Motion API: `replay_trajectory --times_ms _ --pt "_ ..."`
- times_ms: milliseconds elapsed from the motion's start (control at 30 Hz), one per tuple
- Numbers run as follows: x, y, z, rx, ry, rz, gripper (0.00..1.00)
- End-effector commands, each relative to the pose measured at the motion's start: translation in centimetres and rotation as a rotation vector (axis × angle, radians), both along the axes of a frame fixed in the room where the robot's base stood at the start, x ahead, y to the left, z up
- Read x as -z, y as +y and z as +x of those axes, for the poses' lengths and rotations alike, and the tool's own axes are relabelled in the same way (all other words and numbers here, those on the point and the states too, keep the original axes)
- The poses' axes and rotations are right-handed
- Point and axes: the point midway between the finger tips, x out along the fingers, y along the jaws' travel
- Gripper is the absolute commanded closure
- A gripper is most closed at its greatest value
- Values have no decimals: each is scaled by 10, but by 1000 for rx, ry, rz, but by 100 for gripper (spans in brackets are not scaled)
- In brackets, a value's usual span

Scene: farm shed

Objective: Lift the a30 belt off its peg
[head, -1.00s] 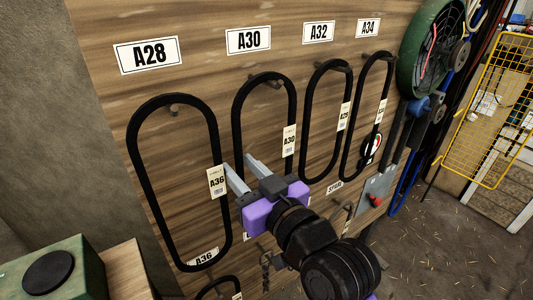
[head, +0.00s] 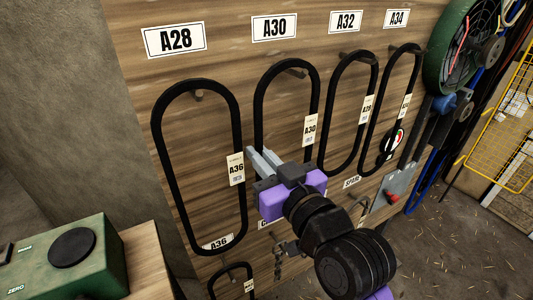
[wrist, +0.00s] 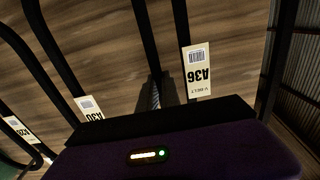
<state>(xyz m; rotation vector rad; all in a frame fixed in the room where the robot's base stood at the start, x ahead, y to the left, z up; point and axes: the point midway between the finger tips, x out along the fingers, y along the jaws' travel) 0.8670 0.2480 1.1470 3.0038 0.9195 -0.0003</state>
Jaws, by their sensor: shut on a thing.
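The A30 belt (head: 316,85) is a black loop with a white A30 tag (head: 310,130). It hangs on the peg (head: 296,72) under the A30 sign (head: 274,27). My gripper (head: 260,158) is shut on its left strand, low on the loop. The fingertips partly hide the grip. In the wrist view, upside down, the held strand (wrist: 145,40) runs into the jaws (wrist: 155,92), with the A30 tag (wrist: 90,107) to the left.
A belt tagged A36 (head: 236,168) hangs under the A28 sign (head: 174,40), close left of my gripper. More belts hang under the A32 (head: 345,21) and A34 (head: 396,18) signs. A green box (head: 70,258) stands at lower left. A fan (head: 462,50) is at upper right.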

Motion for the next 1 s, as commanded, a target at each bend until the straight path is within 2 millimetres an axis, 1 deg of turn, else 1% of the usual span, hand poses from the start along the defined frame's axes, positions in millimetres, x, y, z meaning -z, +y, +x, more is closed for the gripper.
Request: replay_trajectory --times_ms 167,267,367,500,700,800,1000 --pt "-20 0 0 -1 -5 1 100" --pt "-39 0 0 0 -7 1 100" --pt "-62 0 0 0 -8 2 100" --pt "-101 0 0 0 -10 2 100" --pt "-149 0 0 0 -8 2 100" --pt "-168 0 0 0 -6 2 100" --pt "-190 0 0 0 -2 2 100"
